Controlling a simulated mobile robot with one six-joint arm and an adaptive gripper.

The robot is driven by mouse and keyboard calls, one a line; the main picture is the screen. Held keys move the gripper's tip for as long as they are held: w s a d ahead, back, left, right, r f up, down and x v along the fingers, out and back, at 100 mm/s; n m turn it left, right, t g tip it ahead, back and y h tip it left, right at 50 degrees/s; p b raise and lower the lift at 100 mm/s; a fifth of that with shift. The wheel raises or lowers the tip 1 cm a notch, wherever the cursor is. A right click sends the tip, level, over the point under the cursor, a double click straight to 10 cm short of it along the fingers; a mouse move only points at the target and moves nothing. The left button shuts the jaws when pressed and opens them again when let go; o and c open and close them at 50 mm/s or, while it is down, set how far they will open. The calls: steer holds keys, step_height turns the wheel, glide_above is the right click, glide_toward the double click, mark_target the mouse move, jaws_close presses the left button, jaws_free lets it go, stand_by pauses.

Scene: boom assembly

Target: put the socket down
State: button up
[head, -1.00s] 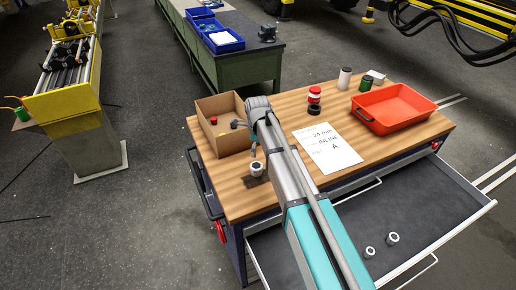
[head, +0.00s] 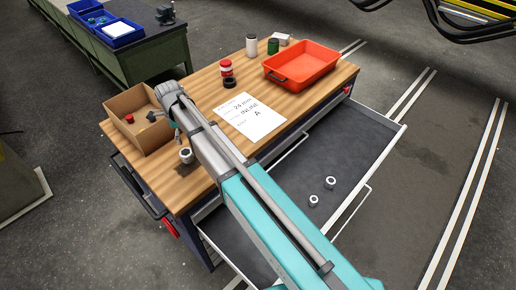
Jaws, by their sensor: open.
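A silver socket (head: 186,156) stands on the wooden top of the workbench (head: 182,190), near its front left edge. My gripper (head: 179,138) is at the end of my arm, just above and beside this socket in the picture. It is small here and partly hidden by my arm; it looks open, with the socket resting on the bench. I cannot tell whether the fingers touch it. Two more sockets, one nearer (head: 313,200) and one farther (head: 330,182), stand in the open grey drawer (head: 360,150).
An open cardboard box (head: 122,104) with small parts is left of my gripper. A printed sheet (head: 250,117) lies mid-bench. Red and black round containers (head: 227,73), a white cylinder (head: 251,45), a green can (head: 273,46) and an orange tray (head: 302,63) stand behind.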

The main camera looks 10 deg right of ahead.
steer(key=s+d+n, duration=0.5)
steer(key=d+n, duration=0.1)
steer(key=d, duration=0.5)
steer(key=s+d+n, duration=0.6)
steer(key=d+n, duration=0.1)
steer(key=d, duration=0.4)
steer(key=s+d+n, duration=0.5)
steer(key=d+n, duration=0.1)
steer(key=d, duration=0.5)
steer(key=shift+s+d+n, duration=0.2)
steer(key=shift+s+n, duration=0.05)
steer(key=shift+n, duration=0.05)
steer(key=shift+c, duration=0.4)
step_height(320, 180, down, 12)
steer(key=b, duration=1.1)
steer(key=shift+r+b, duration=0.25)
steer(key=shift+b, duration=0.05)
